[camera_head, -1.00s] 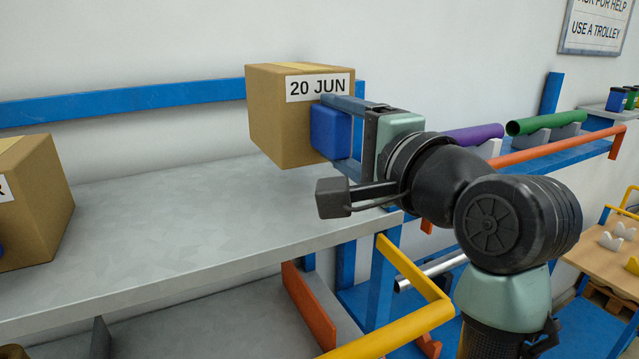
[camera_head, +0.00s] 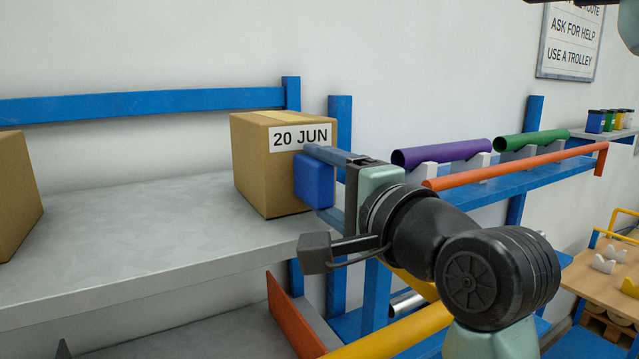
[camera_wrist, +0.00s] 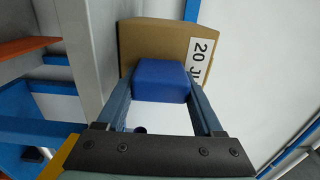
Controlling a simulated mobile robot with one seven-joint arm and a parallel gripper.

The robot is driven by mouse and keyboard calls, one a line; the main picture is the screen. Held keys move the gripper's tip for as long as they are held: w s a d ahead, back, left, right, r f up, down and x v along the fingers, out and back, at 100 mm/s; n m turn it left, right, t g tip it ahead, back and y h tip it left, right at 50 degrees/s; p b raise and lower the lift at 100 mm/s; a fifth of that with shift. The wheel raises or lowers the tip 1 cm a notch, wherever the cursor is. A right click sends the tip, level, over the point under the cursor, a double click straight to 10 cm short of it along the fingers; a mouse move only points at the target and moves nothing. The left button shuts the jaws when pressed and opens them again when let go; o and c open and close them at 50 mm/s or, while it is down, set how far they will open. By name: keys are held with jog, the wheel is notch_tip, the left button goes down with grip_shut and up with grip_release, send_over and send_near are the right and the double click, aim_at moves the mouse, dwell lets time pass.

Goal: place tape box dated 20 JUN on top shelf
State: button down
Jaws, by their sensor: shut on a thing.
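A brown cardboard box (camera_head: 258,165) with a white label reading 20 JUN is at the right end of the grey top shelf (camera_head: 130,235). My gripper (camera_head: 315,180) is shut on a blue block-like handle (camera_head: 313,182) on the box's side. In the wrist view, the box (camera_wrist: 155,45) lies beyond the blue handle (camera_wrist: 162,80), which sits between the fingers. The box's base appears at or just above the shelf surface; I cannot tell whether it touches.
Another cardboard box (camera_head: 15,190) stands at the shelf's left. Bare shelf lies between the boxes. A blue rail (camera_head: 150,104) runs behind. Purple (camera_head: 440,153) and green (camera_head: 530,143) rolls lie on a rack to the right, behind an orange bar (camera_head: 515,166).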

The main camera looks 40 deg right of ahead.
jog(key=shift+c, duration=0.2)
grip_release()
jog(key=shift+f, duration=0.15)
jog(key=shift+r, duration=0.25)
jog(key=b+v, duration=0.4)
jog(key=v, duration=0.8)
jog(key=shift+a, duration=0.1)
